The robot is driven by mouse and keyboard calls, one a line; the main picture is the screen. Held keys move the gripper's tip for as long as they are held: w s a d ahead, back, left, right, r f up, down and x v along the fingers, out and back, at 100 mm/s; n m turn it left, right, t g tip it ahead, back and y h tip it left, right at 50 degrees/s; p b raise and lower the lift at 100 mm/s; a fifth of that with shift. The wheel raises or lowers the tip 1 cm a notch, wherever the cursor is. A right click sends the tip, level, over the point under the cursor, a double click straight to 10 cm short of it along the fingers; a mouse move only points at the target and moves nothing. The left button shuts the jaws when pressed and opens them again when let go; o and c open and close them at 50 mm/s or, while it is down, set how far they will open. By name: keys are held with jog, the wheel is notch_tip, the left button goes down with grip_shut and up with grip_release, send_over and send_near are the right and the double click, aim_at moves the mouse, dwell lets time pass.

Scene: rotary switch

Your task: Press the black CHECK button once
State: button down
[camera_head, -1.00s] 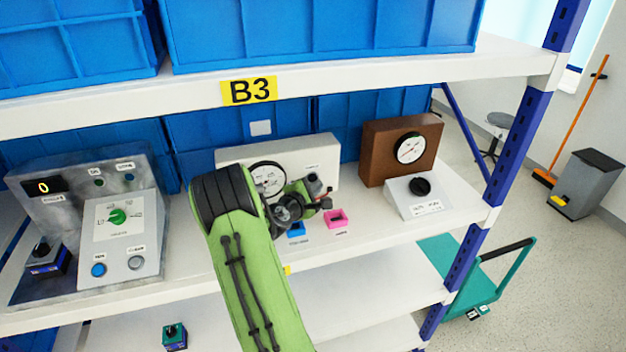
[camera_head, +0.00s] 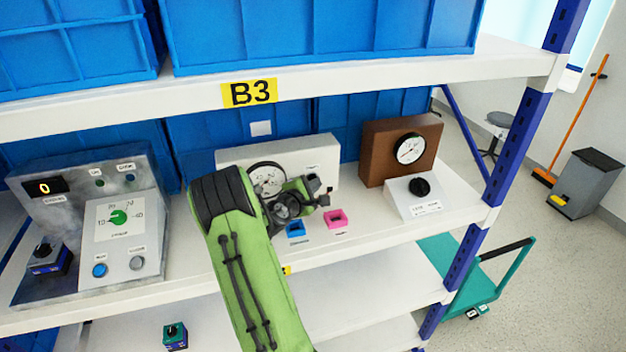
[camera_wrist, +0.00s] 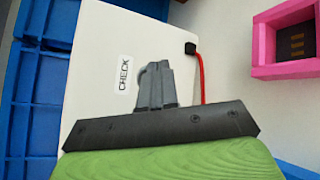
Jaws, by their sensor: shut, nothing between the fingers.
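The white box (camera_head: 325,158) with a round dial (camera_head: 267,180) stands on the middle shelf, partly behind my arm. Its CHECK label (camera_wrist: 123,74) shows in the wrist view. My gripper (camera_wrist: 155,68) is shut and empty, with its grey fingertips at the box face just right of the label. It also shows in the head view (camera_head: 318,187), in front of the box's right part. I cannot make out the black CHECK button; the fingers may hide it. Whether the tips touch the box cannot be told.
A small black plug (camera_wrist: 190,47) with a red cable (camera_wrist: 199,77) sits close right of the fingers. A pink open holder (camera_head: 336,219) and a blue one (camera_head: 296,230) are on the shelf in front. A brown gauge box (camera_head: 375,150) stands right, a grey control panel (camera_head: 90,180) left.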

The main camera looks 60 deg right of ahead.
jog(key=shift+w+d, duration=0.15)
jog(key=shift+w, duration=0.05)
dwell(0.5)
jog(key=shift+s+a, duration=0.6)
jog(key=shift+s+a+f+b, duration=0.1)
jog(key=shift+s+a+b, duration=1.1)
jog(key=shift+s+a, duration=0.55)
